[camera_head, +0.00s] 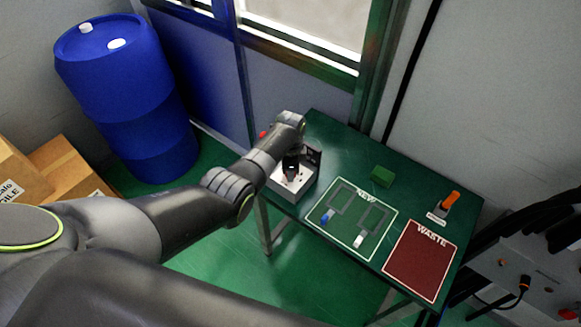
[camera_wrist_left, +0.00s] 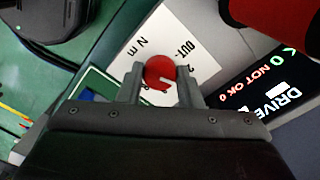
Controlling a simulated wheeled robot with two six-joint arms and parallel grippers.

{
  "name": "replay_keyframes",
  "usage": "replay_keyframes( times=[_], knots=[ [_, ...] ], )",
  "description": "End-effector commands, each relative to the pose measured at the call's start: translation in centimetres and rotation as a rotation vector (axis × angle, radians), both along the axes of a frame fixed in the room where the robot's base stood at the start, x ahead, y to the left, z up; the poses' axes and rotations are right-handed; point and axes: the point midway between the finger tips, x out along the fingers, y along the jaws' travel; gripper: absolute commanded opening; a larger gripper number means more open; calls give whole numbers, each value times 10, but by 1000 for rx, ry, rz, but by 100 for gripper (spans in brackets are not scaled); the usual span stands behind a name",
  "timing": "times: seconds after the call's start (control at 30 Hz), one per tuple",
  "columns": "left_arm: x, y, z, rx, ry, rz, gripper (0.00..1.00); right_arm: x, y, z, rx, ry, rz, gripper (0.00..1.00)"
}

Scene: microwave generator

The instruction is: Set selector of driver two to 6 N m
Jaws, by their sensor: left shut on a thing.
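The selector is a round red knob (camera_wrist_left: 159,73) with a pale notch, on a white panel (camera_wrist_left: 198,38) lettered "OUT" and "N m" in the left wrist view. My left gripper (camera_wrist_left: 161,82) has one finger on each side of the knob and is shut on it. The scale numbers around the knob are mostly hidden. A dark display (camera_wrist_left: 262,95) beside it reads "NOT OK 0" and "DRIVE", its end cut off. In the head view the driver unit (camera_head: 301,181) stands at the table's left end, partly covered by my left arm. My right gripper is not seen.
The dark green table (camera_head: 335,143) also holds a green block (camera_head: 381,176), a green mat (camera_head: 338,232) with a blue and a white piece, a red "WASTE" mat (camera_head: 421,262) and an orange-handled tool (camera_head: 449,202). A blue barrel (camera_head: 125,95) and boxes stand left.

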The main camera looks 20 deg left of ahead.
Motion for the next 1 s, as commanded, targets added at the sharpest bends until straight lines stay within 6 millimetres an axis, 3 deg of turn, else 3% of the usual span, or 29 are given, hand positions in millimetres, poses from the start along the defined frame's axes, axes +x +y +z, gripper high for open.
replay_keyframes(
  times=[0.6, 1.0],
  knots=[
    [2, -1, 2, -2, -3, -582, 9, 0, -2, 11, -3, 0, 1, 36],
    [2, -1, 1, -2, -4, -875, 9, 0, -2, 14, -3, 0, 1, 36]
  ],
)
